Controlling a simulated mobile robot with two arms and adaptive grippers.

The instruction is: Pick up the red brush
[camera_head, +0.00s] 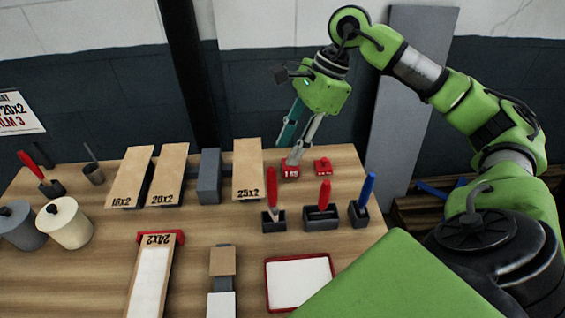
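Several red-handled tools stand upright in dark holders. One red handle (272,185) is in the left of three holders at the right side of the table, and another red handle (324,194) is in the middle one. A third red handle (30,160) leans in a holder at the far left. I cannot tell which is the red brush, as the lower ends are hidden. My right gripper (287,153) is above the back of the table, pointing down, its two fingers apart and empty. It is behind the holders, close to a small red block (290,169). My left gripper is out of view.
A blue-handled tool (368,187) stands in the right holder. Labelled boxes (131,177) lie at the back of the wooden table (205,222). A red-rimmed white tray (300,280) lies in front of the holders. Pots (64,222) stand at left.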

